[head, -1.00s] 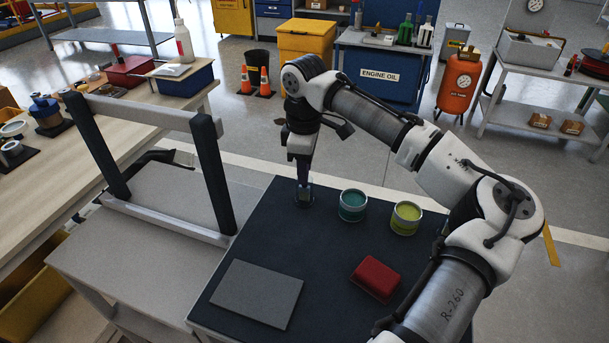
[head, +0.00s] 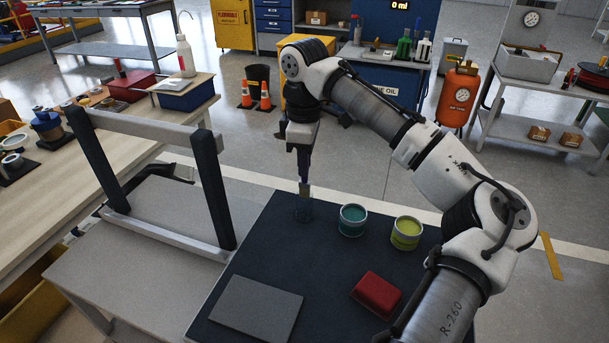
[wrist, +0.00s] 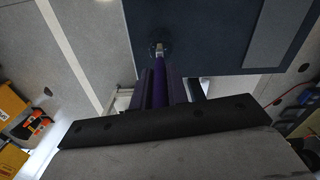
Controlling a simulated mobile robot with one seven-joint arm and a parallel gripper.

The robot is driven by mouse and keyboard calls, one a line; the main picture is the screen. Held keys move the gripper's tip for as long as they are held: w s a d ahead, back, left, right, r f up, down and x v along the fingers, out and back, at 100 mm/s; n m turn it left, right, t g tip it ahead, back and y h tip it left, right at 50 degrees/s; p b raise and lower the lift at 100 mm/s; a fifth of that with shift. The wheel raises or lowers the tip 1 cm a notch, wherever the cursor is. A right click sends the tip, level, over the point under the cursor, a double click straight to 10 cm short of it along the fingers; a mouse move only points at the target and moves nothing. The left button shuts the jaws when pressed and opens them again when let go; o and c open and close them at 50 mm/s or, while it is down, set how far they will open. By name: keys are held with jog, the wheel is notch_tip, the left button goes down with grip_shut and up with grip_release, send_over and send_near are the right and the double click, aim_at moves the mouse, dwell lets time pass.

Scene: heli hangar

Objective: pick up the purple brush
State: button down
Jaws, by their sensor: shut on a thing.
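My gripper (head: 304,172) hangs pointing down over the far left part of the dark table mat (head: 330,262). It is shut on the purple brush (wrist: 160,88), whose purple handle lies between the two dark fingers in the wrist view. The brush hangs upright, with its light metal band and tip (head: 304,188) downward. Just below the tip is a small dark see-through cup (head: 304,210) on the mat. I cannot tell whether the bristles are fully clear of its rim.
A teal paint can (head: 352,221) and a yellow-green can (head: 406,234) stand right of the cup. A red block (head: 376,294) and a grey flat plate (head: 256,307) lie nearer. A frame with dark posts (head: 213,190) stands at left.

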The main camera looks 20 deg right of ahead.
notch_tip(320, 180, up, 14)
jog(key=shift+r+p, duration=0.2)
jog(key=shift+p, duration=0.55)
dwell(1.8)
